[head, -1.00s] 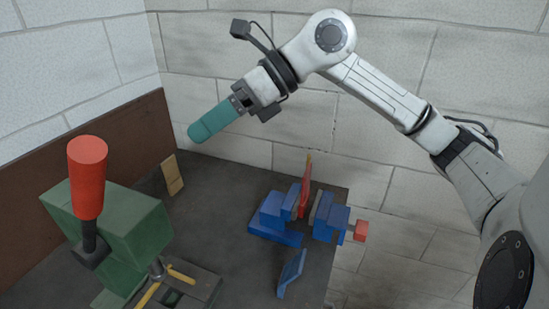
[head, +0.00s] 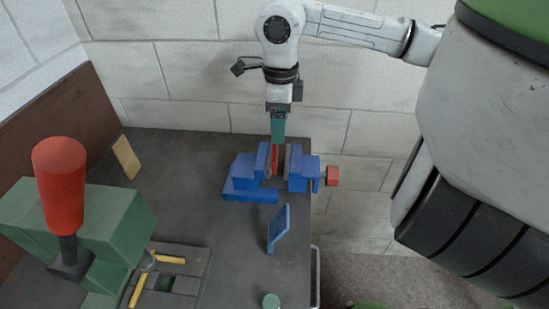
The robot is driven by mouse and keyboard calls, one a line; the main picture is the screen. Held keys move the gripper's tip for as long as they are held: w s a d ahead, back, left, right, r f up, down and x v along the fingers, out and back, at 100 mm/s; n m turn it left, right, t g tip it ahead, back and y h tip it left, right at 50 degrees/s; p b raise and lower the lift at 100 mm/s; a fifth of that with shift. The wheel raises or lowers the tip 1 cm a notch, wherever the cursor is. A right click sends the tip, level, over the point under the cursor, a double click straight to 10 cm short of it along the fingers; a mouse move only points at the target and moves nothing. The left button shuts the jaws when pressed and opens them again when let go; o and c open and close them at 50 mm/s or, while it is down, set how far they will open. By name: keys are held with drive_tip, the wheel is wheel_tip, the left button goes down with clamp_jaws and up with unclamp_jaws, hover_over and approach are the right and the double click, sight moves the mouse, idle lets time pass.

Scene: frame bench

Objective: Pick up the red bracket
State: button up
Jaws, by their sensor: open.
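The red bracket (head: 275,160) stands upright between the jaws of the blue vise (head: 250,178) near the bench's right side. Only a narrow red strip of it shows; its upper part is hidden behind my gripper and its lower part by the vise. My gripper (head: 278,138) points straight down over the bracket, with its teal fingers in line with the bracket's top. The fingers are open, though their gap is not visible from this side. I cannot tell whether they touch the bracket.
A red knob (head: 332,176) sticks out from the vise's right end. A blue angled piece (head: 279,228) stands in front of the vise. A green press (head: 100,225) with a red handle (head: 60,185) stands at left. A tan block (head: 126,157) leans near the back.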

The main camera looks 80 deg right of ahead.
sight(275, 160)
drive_tip(key=shift+w+a+f+p, duration=0.15)
drive_tip(key=shift+f+p, duration=0.15)
drive_tip(key=shift+f, duration=0.5)
drive_tip(key=shift+w+f+p, duration=0.15)
drive_tip(key=shift+f+p, duration=0.15)
drive_tip(key=shift+f, duration=0.5)
drive_tip(key=shift+w+a+f+p, duration=0.15)
drive_tip(key=shift+f+p, duration=0.15)
drive_tip(key=shift+f, duration=0.5)
drive_tip(key=shift+d, duration=0.1)
drive_tip(key=shift+c, duration=0.2)
clamp_jaws()
drive_tip(key=shift+r, duration=0.1)
